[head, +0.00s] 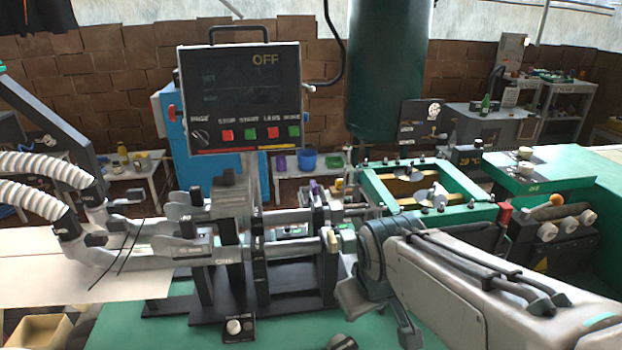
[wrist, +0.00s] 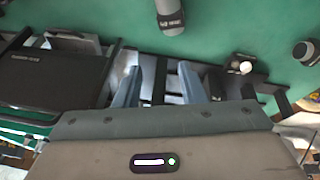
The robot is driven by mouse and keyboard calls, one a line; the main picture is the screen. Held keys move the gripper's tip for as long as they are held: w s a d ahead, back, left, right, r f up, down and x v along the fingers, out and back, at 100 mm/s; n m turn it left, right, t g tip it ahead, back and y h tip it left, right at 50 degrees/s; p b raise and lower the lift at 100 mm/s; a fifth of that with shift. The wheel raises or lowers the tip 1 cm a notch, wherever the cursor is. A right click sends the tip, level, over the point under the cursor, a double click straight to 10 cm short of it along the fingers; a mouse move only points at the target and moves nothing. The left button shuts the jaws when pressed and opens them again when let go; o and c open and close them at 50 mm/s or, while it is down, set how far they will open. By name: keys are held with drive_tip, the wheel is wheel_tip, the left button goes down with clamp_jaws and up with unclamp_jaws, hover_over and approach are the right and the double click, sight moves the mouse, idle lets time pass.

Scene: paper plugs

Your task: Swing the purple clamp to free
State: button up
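A small purple part (head: 313,187), likely the purple clamp, shows at the top of a black upright on the grey and black fixture in the head view. It is too small there to tell its angle. I cannot make out any purple part in the wrist view. My gripper (head: 380,315) points down to the right of the fixture, apart from the purple part. Its two blue-grey fingers stand apart in the wrist view (wrist: 160,82), with nothing held between them. Parts of a fixture show beyond them over a green surface.
A control panel (head: 240,97) reading OFF stands behind the fixture. White hoses (head: 42,168) run to the left side. A green frame (head: 430,188) stands behind my arm. A black knob block (head: 236,328) sits at the front.

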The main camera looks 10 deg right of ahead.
sight(315, 186)
drive_tip(key=w+d+n+t+b, duration=0.1)
drive_tip(key=w+n+t+b, duration=0.1)
drive_tip(key=w+n, duration=0.5)
drive_tip(key=w+r+n+t+h+b, duration=0.1)
drive_tip(key=w+n+t+b, duration=0.1)
drive_tip(key=w+n, duration=0.5)
drive_tip(key=w+d+n+t+b, duration=0.1)
drive_tip(key=w+n+t+b, duration=0.2)
drive_tip(key=w+n, duration=0.4)
drive_tip(key=shift+w+d+r+n, duration=0.15)
drive_tip(key=shift+w+r, duration=0.05)
drive_tip(key=shift+w, duration=0.55)
drive_tip(key=shift+w+d+r+n, duration=0.15)
drive_tip(key=shift+w+r, duration=0.05)
drive_tip(key=shift+w, duration=0.5)
drive_tip(key=w+a+f+n+t, duration=0.1)
drive_tip(key=w+n, duration=0.3)
drive_tip(key=w, duration=0.3)
drive_tip(key=w+a+f+n+t+y, duration=0.1)
drive_tip(key=w+n, duration=0.2)
drive_tip(key=w, duration=0.4)
drive_tip(key=w+a+f+n, duration=0.2)
drive_tip(key=w+n, duration=0.2)
drive_tip(key=w, duration=0.2)
drive_tip(key=shift+w+f+n+t, duration=0.1)
drive_tip(key=shift+w+n+t, duration=0.2)
drive_tip(key=shift+w+t, duration=0.1)
clamp_jaws()
